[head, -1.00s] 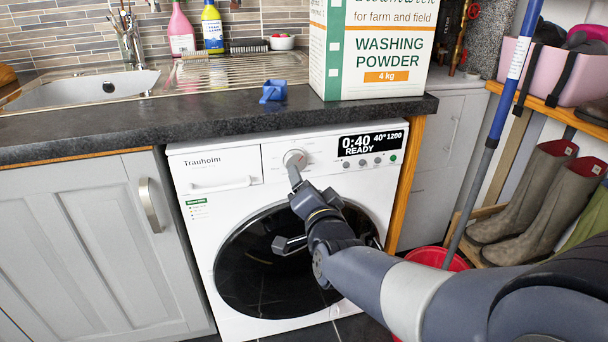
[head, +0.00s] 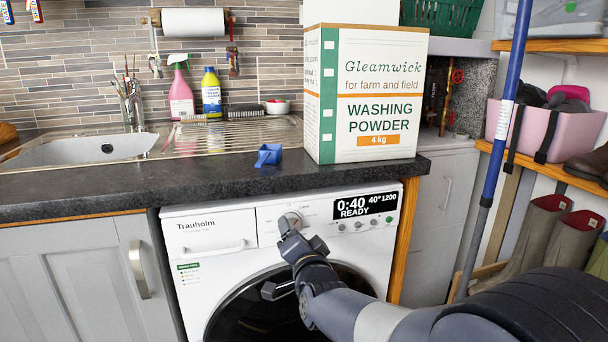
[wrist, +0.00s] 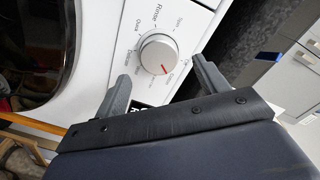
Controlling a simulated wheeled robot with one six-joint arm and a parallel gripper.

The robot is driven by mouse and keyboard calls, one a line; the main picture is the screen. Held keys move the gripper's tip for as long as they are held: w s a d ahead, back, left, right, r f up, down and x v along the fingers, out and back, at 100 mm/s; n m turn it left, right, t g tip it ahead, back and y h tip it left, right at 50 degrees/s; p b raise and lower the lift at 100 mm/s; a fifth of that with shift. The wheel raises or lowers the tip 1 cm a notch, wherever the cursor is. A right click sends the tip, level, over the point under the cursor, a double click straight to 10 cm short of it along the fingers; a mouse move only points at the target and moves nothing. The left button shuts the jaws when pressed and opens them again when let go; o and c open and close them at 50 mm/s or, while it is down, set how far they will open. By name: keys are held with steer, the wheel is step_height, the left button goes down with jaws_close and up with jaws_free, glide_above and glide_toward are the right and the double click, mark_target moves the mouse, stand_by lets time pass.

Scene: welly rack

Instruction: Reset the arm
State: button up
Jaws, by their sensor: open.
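My gripper (head: 283,258) is in front of the washing machine (head: 217,222), below and close to its program dial (head: 291,220). In the wrist view my gripper (wrist: 160,82) has its two fingers spread, with nothing between them. The machine's display reads 0:40, 40°, 1200, READY. My arm reaches in from the lower right and hides part of the round door (head: 240,305).
A blue pole (head: 500,130), a pink tub (head: 575,130) and wellies (head: 535,235) are at the right. A sink (head: 85,150) is at the left.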

mark_target(292, 226)
steer(key=x, duration=0.4)
steer(key=shift+w, duration=0.1)
stand_by(0.3)
